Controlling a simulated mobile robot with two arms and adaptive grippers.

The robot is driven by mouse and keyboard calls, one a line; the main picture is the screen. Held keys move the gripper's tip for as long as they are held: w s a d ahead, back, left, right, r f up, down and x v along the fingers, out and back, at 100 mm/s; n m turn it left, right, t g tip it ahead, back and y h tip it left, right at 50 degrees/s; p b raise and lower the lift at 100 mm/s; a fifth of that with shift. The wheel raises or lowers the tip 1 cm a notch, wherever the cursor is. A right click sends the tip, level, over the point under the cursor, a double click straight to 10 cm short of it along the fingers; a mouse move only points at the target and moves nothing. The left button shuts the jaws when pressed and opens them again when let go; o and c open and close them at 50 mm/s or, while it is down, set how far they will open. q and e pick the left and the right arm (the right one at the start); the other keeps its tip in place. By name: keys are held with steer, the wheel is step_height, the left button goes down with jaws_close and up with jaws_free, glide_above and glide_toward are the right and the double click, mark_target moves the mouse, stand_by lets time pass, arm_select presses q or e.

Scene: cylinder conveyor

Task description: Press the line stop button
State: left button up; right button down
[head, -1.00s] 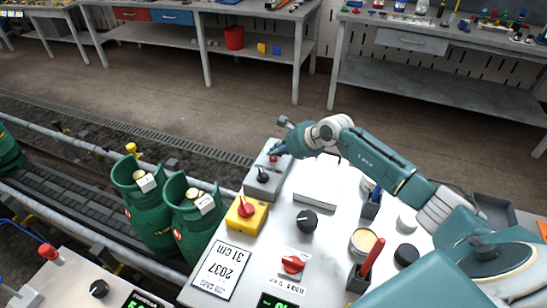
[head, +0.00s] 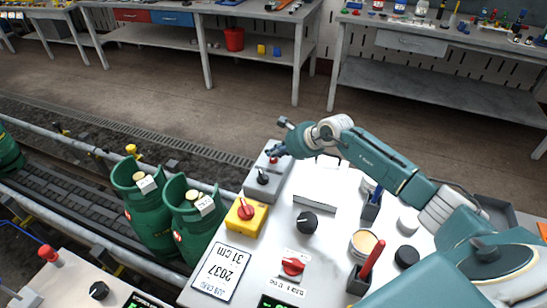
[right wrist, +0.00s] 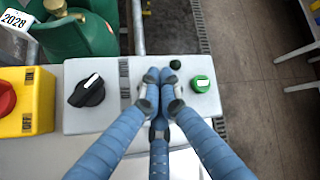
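A grey control box (head: 251,189) sits at the far left corner of the white console, with a black selector knob (head: 262,178) on it. A small red button (head: 273,160) shows partly under my right gripper (head: 277,151). In the right wrist view the blue fingers of my right gripper (right wrist: 160,78) are together over the same grey box (right wrist: 75,122), with nothing between them. The black knob (right wrist: 87,90) is left of them and a green button (right wrist: 201,84) right. The fingers hide the red button there; I cannot tell whether they touch it. My left gripper is not in view.
A yellow box with a red rotary switch (head: 246,212) stands beside the grey box. Green gas cylinders (head: 193,226) stand left of the console by the conveyor rail. Cups and a black knob (head: 307,222) occupy the console top.

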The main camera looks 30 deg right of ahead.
mark_target(275, 160)
steer(key=shift+r, duration=0.4)
steer(key=shift+r+p, duration=1.45)
steer(key=shift+r, duration=1.1)
steer(key=shift+f, duration=0.15)
